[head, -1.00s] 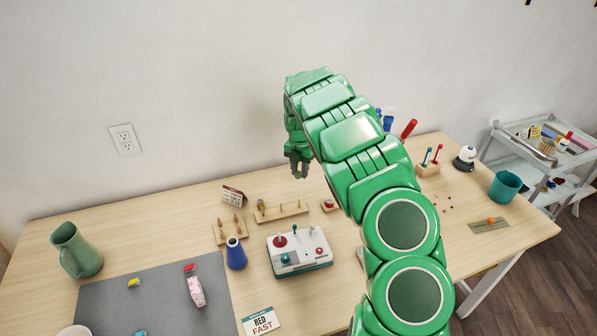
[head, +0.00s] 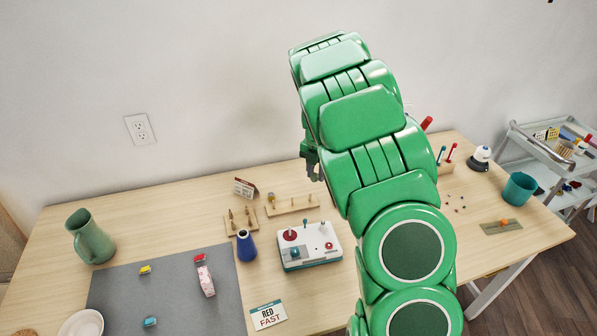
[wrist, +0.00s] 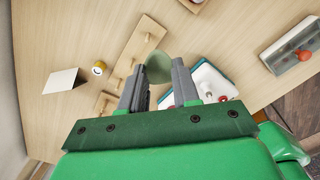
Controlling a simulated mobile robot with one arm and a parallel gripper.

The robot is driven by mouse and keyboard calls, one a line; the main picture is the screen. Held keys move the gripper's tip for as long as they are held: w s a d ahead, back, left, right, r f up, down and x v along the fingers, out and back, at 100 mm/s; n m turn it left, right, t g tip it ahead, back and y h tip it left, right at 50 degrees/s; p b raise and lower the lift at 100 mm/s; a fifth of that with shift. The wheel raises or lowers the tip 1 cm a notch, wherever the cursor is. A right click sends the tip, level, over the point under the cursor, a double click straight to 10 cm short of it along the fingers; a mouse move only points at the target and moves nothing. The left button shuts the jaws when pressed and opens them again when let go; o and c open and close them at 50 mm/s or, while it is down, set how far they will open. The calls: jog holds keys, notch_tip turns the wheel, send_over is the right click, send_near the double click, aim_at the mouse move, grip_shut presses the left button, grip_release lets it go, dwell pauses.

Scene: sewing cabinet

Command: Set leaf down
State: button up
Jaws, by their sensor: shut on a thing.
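My gripper (head: 313,168) hangs above the back of the table, partly hidden by my green arm in the head view. In the wrist view my gripper (wrist: 162,88) is shut on a small, rounded grey-green thing (wrist: 159,66) between its fingertips. It may be the leaf, but its full outline is hidden. The head view does not clearly show it. Below it are a wooden peg rail (wrist: 138,52) and a white control box (wrist: 212,82) with knobs.
The peg rail (head: 292,205), a small card (head: 244,187), a blue vase (head: 246,246) and the control box (head: 309,247) stand below. A green jug (head: 91,240) and grey mat (head: 180,297) are at left. A teal cup (head: 519,188) is at right.

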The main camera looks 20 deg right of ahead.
jog(key=a+n, duration=0.4)
jog(key=a, duration=3.3)
send_over(191, 204)
jog(key=shift+s+f, duration=0.15)
jog(key=shift+f, duration=4.3)
jog(key=shift+f, duration=0.1)
jog(key=shift+w+a+f, duration=0.1)
jog(key=shift+w+f, duration=0.15)
jog(key=shift+f, duration=0.05)
jog(key=shift+f+n, duration=0.3)
jog(key=shift+f, duration=1.2)
